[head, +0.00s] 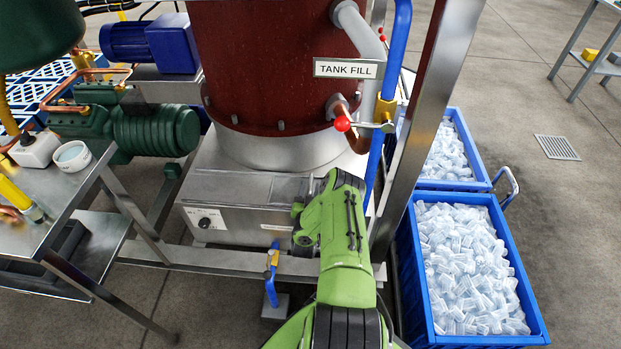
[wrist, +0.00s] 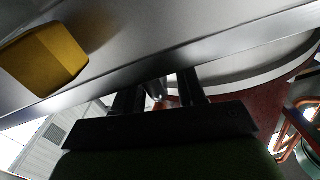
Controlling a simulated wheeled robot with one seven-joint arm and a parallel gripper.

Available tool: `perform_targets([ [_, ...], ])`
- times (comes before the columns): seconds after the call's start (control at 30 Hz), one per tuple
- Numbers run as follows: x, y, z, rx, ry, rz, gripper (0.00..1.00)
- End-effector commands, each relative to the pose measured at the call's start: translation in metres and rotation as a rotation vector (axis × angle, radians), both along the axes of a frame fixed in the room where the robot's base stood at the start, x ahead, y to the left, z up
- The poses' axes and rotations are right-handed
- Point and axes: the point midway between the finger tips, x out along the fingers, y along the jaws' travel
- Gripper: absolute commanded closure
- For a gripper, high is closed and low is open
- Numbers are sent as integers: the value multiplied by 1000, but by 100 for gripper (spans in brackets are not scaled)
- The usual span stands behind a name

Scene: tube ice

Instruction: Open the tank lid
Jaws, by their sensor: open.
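The stainless tank (head: 240,222) sits at the foot of a dark red cylinder, with a flat metal lid (head: 268,188) on its top that looks closed. My green arm reaches over the tank's front right and covers part of the lid and front face. My gripper's fingers are hidden in the head view. In the wrist view my gripper (wrist: 160,92) is open, its two dark fingers apart, with a small shiny thing visible between them. A broad metal surface crosses above the fingers. I cannot tell whether they touch it.
A "TANK FILL" sign (head: 345,68) hangs above a red-knobbed valve (head: 343,124). A blue pipe (head: 388,90) and a slanted metal post (head: 425,115) stand right of my arm. Blue crates of ice (head: 408,270) are at right. A metal table (head: 75,195) is at left.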

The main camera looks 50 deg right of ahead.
Motion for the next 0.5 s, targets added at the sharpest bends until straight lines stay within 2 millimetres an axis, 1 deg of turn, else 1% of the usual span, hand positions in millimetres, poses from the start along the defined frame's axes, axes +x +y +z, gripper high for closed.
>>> perform_targets([
  [0.23,-1,0,-1,0,0,0,60],
  [0.5,0,0,0,0,0,0,100],
])
